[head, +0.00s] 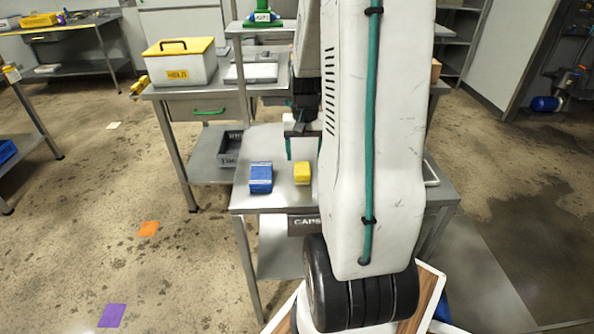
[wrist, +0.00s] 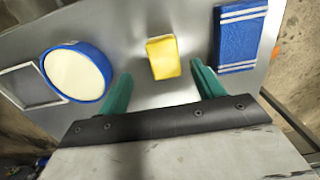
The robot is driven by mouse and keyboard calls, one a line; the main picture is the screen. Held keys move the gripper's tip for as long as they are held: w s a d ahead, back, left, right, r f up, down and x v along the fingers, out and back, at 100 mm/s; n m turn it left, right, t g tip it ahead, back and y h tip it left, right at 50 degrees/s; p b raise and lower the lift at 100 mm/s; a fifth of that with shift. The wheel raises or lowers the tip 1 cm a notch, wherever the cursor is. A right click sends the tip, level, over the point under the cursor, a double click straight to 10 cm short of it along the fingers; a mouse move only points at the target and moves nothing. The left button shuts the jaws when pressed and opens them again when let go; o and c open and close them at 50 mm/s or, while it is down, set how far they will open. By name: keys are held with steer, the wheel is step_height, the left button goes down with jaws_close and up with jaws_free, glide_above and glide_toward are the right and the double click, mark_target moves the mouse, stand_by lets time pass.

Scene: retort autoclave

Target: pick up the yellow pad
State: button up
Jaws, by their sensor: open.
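The yellow pad (head: 302,173) lies on a grey metal table, to the right of a blue pad in the head view. In the wrist view the yellow pad (wrist: 163,57) lies ahead of my gripper (wrist: 161,82), roughly centred between its two green fingers. My gripper is open and empty, with the fingertips spread wider than the pad. In the head view my gripper (head: 303,150) is partly hidden behind my white arm, just beyond the yellow pad. I cannot tell how high the fingertips are above the table.
The blue pad (wrist: 240,38) with white stripes lies at the right in the wrist view. A round blue-rimmed dish (wrist: 76,73) and a square frame (wrist: 22,86) are at the left. A yellow-lidded box (head: 181,66) stands on the bench behind. The metal table (head: 262,202) has bare room in front.

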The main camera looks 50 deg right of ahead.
mark_target(302, 168)
steer(key=shift+w+d+f, duration=0.1)
steer(key=f, duration=0.7)
steer(key=shift+w+f, duration=0.15)
steer(key=shift+w, duration=0.1)
steer(key=c, duration=1.1)
